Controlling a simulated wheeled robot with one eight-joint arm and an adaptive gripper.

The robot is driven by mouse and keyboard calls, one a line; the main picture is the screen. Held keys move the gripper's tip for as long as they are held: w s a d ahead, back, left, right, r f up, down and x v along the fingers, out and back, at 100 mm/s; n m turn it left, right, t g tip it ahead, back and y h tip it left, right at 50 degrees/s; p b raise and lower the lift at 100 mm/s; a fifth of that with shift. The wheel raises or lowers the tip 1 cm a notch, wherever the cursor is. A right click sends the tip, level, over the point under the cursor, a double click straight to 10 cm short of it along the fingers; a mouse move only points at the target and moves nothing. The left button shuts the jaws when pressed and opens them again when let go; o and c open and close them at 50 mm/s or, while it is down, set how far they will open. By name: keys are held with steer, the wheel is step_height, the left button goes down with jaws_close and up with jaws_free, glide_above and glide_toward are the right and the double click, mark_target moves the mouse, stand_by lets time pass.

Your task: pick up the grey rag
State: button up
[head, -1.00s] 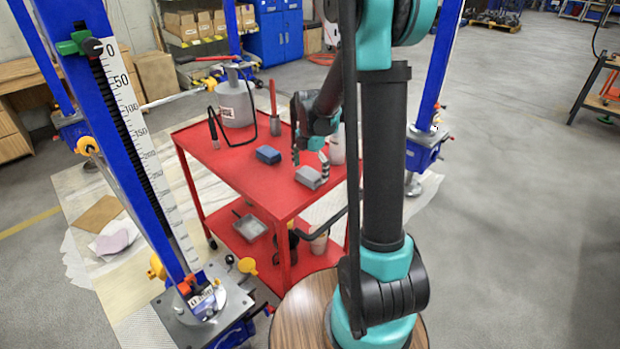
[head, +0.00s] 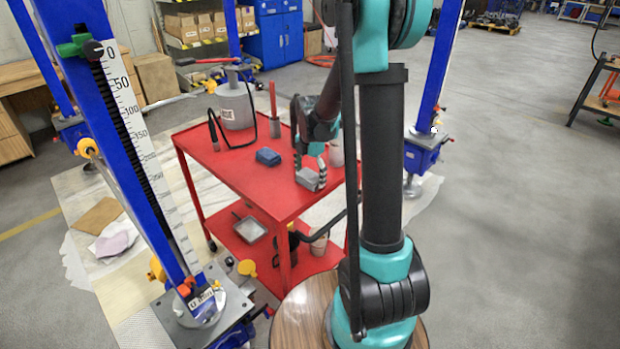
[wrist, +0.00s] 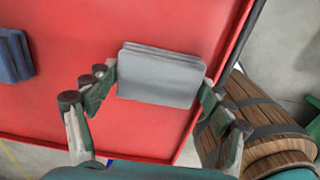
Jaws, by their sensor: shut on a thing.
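The grey rag (head: 308,177) is a folded block on the red cart's top, near its right front edge. It also shows in the wrist view (wrist: 160,78), between my two fingers. My gripper (head: 311,172) is around the rag, and in the wrist view the gripper (wrist: 155,92) has a finger against each short side. It is shut on the rag. I cannot tell whether the rag is clear of the cart top.
A blue folded rag (head: 268,156) lies on the red cart (head: 235,170) left of my gripper. A grey can (head: 236,110) with a black hose stands at the back. A wooden barrel (wrist: 265,125) stands below the cart's edge.

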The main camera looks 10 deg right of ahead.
mark_target(310, 175)
step_height(310, 175, up, 20)
stand_by(0.6)
